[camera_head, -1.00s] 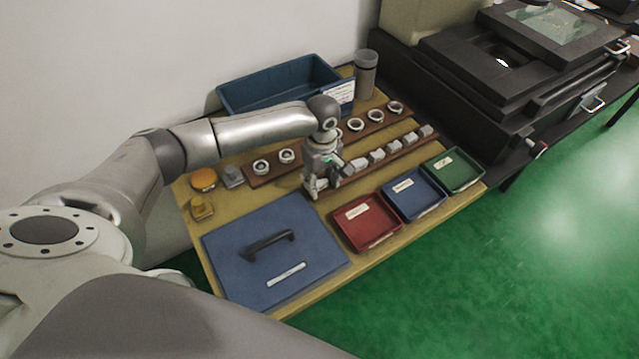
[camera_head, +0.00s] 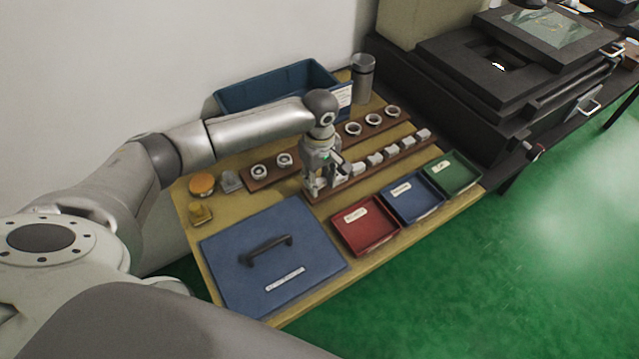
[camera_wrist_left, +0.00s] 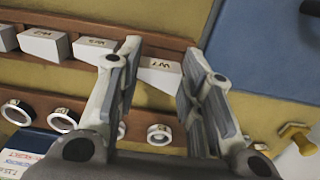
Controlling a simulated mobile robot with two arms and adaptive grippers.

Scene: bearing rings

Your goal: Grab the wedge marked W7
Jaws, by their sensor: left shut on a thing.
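The wedge marked W7 (camera_wrist_left: 160,77) is a pale grey block at the end of the row in the left wrist view, with a dark mark on its top. My left gripper (camera_wrist_left: 163,55) has one finger on each side of it and is shut on it, at the wooden rack (camera_wrist_left: 70,20). In the head view my left gripper (camera_head: 315,190) points down at the near-left end of that rack, and it largely hides the held wedge there. Other marked wedges (camera_wrist_left: 45,44) stand beside it in the row. My right gripper is not in view.
A second rack (camera_head: 325,147) with several bearing rings lies behind. Red (camera_head: 372,235), blue (camera_head: 418,203) and green (camera_head: 456,177) trays stand in front. A blue lidded case (camera_head: 245,230) is at the near left, and a blue bin (camera_head: 262,88) at the back.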

